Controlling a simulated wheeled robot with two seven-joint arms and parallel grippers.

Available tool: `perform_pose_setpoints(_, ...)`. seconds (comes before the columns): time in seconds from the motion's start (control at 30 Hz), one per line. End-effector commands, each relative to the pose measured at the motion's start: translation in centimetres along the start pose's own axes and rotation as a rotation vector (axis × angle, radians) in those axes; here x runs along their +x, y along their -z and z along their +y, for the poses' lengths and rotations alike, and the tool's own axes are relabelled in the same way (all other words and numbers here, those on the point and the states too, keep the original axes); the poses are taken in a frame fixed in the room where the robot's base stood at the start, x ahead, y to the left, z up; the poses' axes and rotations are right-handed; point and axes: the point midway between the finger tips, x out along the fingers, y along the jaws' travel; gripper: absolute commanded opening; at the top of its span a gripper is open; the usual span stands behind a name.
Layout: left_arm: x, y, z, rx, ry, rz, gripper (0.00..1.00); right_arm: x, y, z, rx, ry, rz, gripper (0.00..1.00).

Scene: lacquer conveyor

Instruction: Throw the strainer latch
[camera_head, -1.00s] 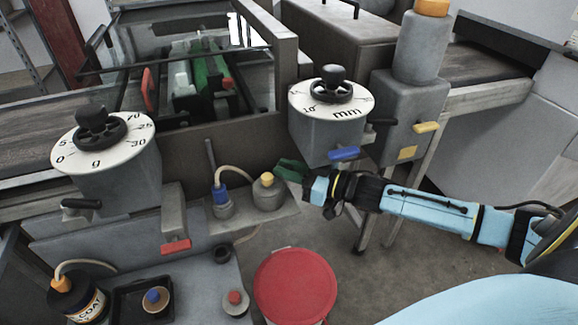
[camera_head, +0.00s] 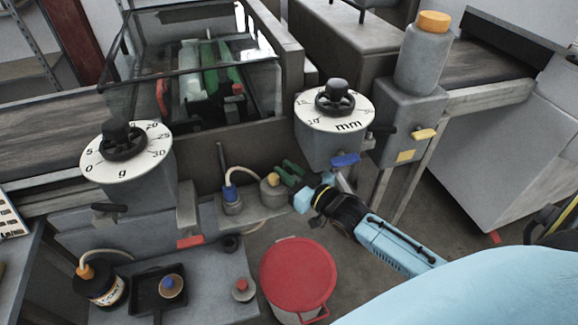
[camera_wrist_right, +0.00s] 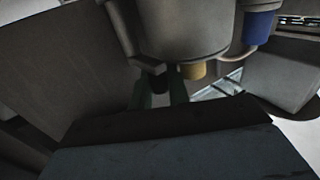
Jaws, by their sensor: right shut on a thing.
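The strainer appears to be the grey pot with a yellow knob (camera_head: 270,190), on the low shelf beside a blue-topped fitting (camera_head: 232,195) with a pale hose. My right gripper (camera_head: 289,171) has green fingers at the pot's right side. In the right wrist view a large grey cylinder (camera_wrist_right: 185,25) fills the top, with a small dark lever (camera_wrist_right: 163,72) at its lower edge. The green fingers (camera_wrist_right: 161,92) are shut on this lever, which seems to be the latch. Its far end is hidden. My left gripper is out of view.
A white dial marked mm (camera_head: 335,108) on a grey housing with a blue lever (camera_head: 345,159) stands just above my right gripper. A red-lidded bucket (camera_head: 298,272) stands below. A dial marked g (camera_head: 125,150) and a dark tray (camera_head: 158,290) are at left.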

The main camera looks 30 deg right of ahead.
Motion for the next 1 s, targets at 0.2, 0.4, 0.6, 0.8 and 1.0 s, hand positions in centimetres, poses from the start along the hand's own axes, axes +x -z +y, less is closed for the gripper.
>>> perform_pose_setpoints(0.2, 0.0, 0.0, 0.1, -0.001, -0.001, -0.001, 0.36, 0.1, 0.2, 0.1, -0.002, -0.003, 0.005, 0.0)
perform_pose_setpoints(0.4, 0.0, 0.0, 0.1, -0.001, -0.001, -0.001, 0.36, 0.1, 0.2, 0.1, -0.002, -0.002, 0.005, 0.24)
perform_pose_setpoints(0.6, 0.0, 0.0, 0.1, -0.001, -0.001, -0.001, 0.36, 0.0, 0.1, 0.0, -0.001, -0.002, 0.002, 0.24)
perform_pose_setpoints(0.8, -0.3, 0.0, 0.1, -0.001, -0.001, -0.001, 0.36, -1.4, 0.0, 0.0, 0.0, -0.001, 0.0, 0.24)
perform_pose_setpoints(1.0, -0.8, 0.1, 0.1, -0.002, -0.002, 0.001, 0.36, -5.2, 0.0, 0.0, -0.001, -0.001, -0.002, 0.24)
